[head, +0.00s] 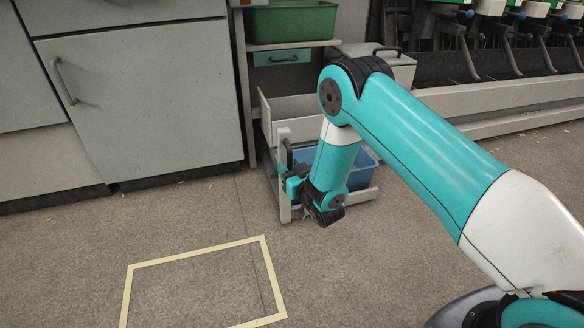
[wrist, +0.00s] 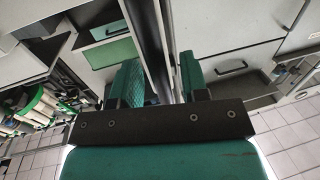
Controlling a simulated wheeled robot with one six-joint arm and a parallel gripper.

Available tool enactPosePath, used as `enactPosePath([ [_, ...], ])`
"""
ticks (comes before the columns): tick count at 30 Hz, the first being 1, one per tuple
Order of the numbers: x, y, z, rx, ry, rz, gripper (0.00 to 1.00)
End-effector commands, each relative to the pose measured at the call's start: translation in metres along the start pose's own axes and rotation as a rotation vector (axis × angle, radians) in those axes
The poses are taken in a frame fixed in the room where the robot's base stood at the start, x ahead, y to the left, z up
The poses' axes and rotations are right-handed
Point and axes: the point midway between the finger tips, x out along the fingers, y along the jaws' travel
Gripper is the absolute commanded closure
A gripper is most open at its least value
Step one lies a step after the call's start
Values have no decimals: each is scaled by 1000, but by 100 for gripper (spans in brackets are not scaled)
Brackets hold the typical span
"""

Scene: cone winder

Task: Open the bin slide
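The bin slide (head: 284,190) is a low pale frame at the foot of the shelf unit, with an upright front post and a dark upright handle (head: 287,152). A blue bin (head: 359,170) sits on it, partly hidden by my arm. The slide stands out in front of the shelf unit. My gripper (head: 295,186) is at the slide's front, by the handle. In the wrist view its two teal fingers (wrist: 168,80) lie on either side of a dark bar, the handle (wrist: 146,30), with little or no gap. The fingertip contact is hard to see in the head view.
A green bin (head: 292,20) stands on the shelf above, over a teal drawer front (head: 283,57). A grey cabinet (head: 145,100) is on the left. The winder machine (head: 480,40) is at the right. A yellow taped rectangle (head: 200,252) marks clear floor in front.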

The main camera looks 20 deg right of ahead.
Motion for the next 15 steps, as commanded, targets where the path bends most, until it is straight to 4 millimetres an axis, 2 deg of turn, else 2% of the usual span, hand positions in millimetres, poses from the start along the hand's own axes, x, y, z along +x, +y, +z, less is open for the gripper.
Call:
enactPosePath([
  [5,-1,0,-1,0,1,0,59],
  [8,-8,0,-2,1,0,-1,59],
  [11,-24,1,-3,1,-3,1,59],
  [15,-57,2,-4,0,-5,2,59],
])
